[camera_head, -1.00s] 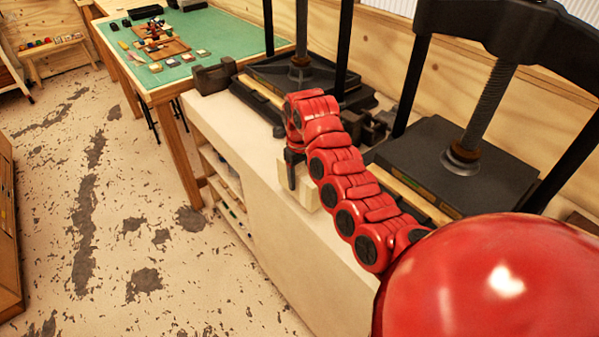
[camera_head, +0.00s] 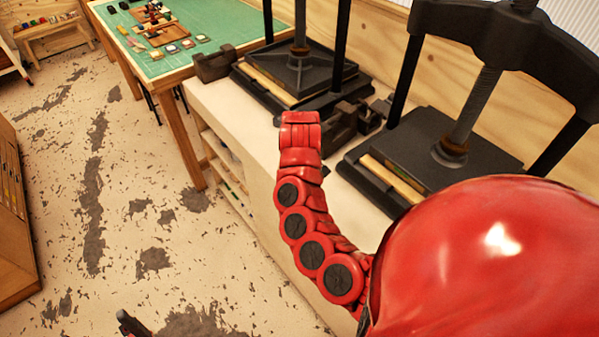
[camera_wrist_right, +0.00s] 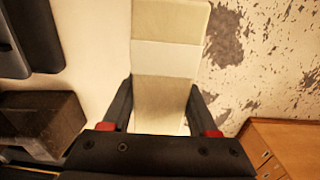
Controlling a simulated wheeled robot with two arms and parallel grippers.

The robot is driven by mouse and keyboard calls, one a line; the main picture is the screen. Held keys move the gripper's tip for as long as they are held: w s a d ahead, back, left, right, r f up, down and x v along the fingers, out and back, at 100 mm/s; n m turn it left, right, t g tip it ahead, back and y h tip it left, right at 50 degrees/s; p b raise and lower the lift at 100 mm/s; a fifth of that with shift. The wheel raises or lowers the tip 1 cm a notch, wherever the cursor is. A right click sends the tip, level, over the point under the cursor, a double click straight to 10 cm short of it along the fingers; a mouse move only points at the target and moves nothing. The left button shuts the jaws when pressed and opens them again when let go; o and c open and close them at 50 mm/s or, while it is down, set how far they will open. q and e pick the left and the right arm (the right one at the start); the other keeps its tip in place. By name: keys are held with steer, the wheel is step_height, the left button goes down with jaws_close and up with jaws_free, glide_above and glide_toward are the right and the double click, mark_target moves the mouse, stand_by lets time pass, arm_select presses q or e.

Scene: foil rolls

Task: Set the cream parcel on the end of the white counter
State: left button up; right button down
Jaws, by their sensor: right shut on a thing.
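The cream parcel (camera_wrist_right: 172,58), a pale block with a lighter band around it, is between the two dark fingers of my right gripper (camera_wrist_right: 161,95) in the wrist view. The gripper is shut on it. The white counter (camera_head: 225,100) runs beneath my red right arm in the head view; it also shows in the wrist view (camera_wrist_right: 95,45). In the head view the parcel and right gripper are hidden behind the arm. A small dark tip at the bottom edge looks like part of my left gripper (camera_head: 130,322); its jaws do not show.
Two black screw presses (camera_head: 300,75) (camera_head: 440,160) stand on the counter. A dark block (camera_head: 214,64) sits at its far end, beside a green-topped table (camera_head: 165,45). The worn floor (camera_head: 110,210) is clear. A wooden cabinet (camera_head: 12,220) stands at left.

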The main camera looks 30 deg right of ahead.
steer(key=shift+s+a, duration=0.6)
steer(key=shift+s, duration=0.1)
steer(key=shift+s+a+p, duration=0.35)
steer(key=shift+s, duration=0.5)
